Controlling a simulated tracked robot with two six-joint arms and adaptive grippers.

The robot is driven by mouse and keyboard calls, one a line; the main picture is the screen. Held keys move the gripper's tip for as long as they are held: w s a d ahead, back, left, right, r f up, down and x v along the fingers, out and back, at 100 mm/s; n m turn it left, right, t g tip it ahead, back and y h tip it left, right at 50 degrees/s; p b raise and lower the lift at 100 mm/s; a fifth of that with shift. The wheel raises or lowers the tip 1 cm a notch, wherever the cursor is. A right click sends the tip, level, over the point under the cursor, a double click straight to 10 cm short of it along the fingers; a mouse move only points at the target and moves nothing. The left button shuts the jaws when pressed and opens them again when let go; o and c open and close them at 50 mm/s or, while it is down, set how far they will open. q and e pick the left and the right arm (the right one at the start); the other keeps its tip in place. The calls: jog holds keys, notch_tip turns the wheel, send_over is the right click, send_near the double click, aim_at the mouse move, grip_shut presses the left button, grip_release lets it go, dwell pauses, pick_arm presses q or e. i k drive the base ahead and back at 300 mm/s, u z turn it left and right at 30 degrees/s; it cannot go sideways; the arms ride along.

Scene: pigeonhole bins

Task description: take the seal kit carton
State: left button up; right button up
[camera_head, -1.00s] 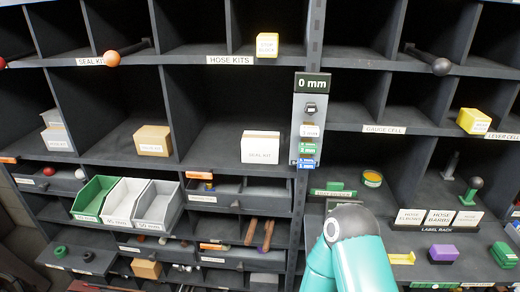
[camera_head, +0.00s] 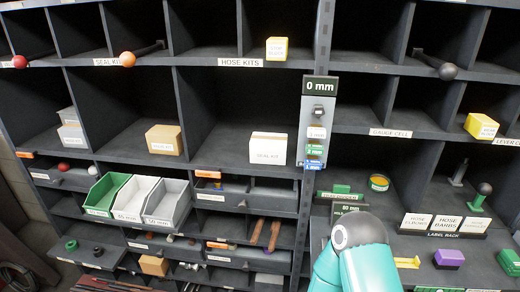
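The seal kit carton (camera_head: 267,148) is a white box with a printed label on its front and a tan top edge. It stands upright at the front of a middle-row pigeonhole, just left of the post with the 0 mm sign. A teal and grey part of my arm shows at the bottom, right of centre, below and to the right of the carton and apart from it. Neither of my grippers shows in this view.
The 0 mm sign (camera_head: 319,88) and small coloured blocks hang on the post right of the carton. A tan carton (camera_head: 164,140) stands in the pigeonhole to the left. Green, white and grey bins (camera_head: 165,203) jut out below. A yellow block (camera_head: 277,49) sits above.

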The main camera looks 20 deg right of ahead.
aim_at(269, 148)
jog(key=k, duration=0.45)
jog(key=z, duration=0.5)
jog(key=i, duration=1)
jog(key=u, duration=0.6)
